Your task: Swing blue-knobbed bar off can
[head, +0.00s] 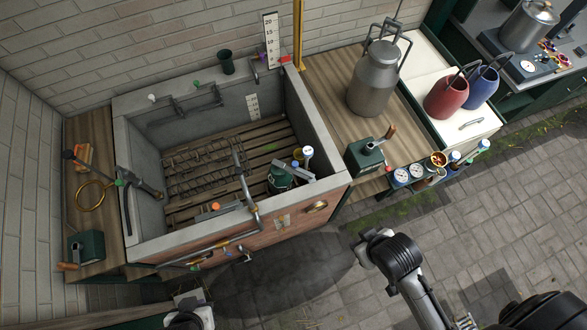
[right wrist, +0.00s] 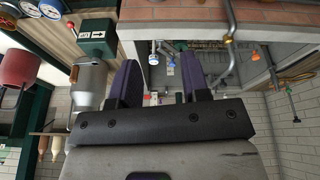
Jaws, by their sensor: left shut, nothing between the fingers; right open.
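A dark green can-like object (head: 280,180) stands in the right part of the sunken trough. A small blue knob (head: 295,164) shows beside it, close to white-topped and yellow parts; its bar is too small to trace. Blue also shows near the trough in the right wrist view (right wrist: 169,63). A large grey metal can (head: 372,84) stands on the wooden counter. My left gripper (head: 188,299) is shut and empty at the lower left, in front of the trough. My right gripper (head: 362,247) is open, in front of the trough's right corner; its fingers show in the right wrist view (right wrist: 160,85).
The trough (head: 321,143) has a raised concrete rim. A bent pipe (head: 243,172) rises inside, and an orange knob (head: 215,206) is near the front. A green box (head: 363,157) and red (head: 446,97) and blue (head: 482,88) jugs stand right. Paving in front is clear.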

